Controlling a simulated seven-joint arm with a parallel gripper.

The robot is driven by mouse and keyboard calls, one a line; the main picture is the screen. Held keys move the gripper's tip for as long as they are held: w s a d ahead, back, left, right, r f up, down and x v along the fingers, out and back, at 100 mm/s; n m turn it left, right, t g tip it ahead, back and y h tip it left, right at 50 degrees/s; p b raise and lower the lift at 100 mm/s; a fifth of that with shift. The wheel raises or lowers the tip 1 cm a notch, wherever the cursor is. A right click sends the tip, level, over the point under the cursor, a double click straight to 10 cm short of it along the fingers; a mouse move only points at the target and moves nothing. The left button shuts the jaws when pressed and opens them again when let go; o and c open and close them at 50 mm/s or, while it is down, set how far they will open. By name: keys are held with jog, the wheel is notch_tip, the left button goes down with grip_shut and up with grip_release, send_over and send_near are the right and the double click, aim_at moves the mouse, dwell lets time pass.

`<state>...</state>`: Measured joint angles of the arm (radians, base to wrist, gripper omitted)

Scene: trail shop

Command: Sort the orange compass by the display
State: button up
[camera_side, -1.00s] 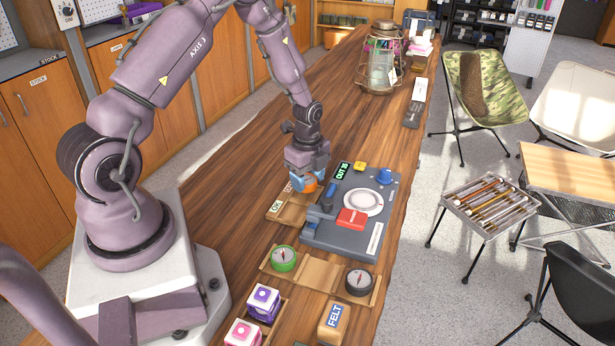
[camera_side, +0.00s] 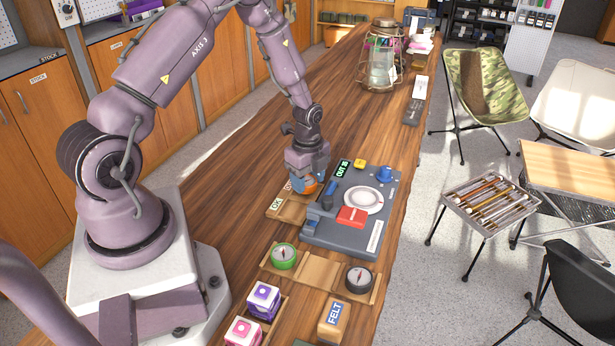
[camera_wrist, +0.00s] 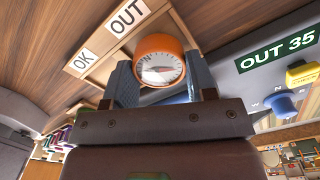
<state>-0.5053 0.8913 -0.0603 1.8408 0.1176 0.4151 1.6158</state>
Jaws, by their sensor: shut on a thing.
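The orange compass (camera_wrist: 160,65) is between the fingers of my gripper (camera_wrist: 160,88) in the wrist view, with its white dial and red needle showing. In the side view my gripper (camera_side: 307,180) is shut on the compass (camera_side: 310,186), above the wooden tray (camera_side: 290,209) left of the grey test device (camera_side: 350,237). The tray carries the labels OK (camera_wrist: 83,61) and OUT (camera_wrist: 128,17); it looks empty. The green display (camera_wrist: 277,50) reads OUT 35; it also shows in the side view (camera_side: 342,168).
A wooden rack (camera_side: 317,272) in front of the device holds a green compass (camera_side: 284,256) and a black compass (camera_side: 359,280). Purple and pink boxes and a FELT block (camera_side: 334,322) stand nearer. A glass lantern jar (camera_side: 381,62) stands farther along the bench.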

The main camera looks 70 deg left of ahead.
jog(key=shift+f, duration=0.4)
dwell(0.8)
jog(key=o, duration=1.4)
jog(key=shift+w, duration=0.1)
jog(key=shift+w+d+r, duration=0.1)
jog(key=shift+w+r, duration=0.1)
jog(key=shift+r, duration=0.6)
jog(key=shift+s+r, duration=0.15)
jog(key=shift+r, duration=1.45)
jog(key=shift+s+r, duration=0.1)
jog(key=shift+r, duration=1.5)
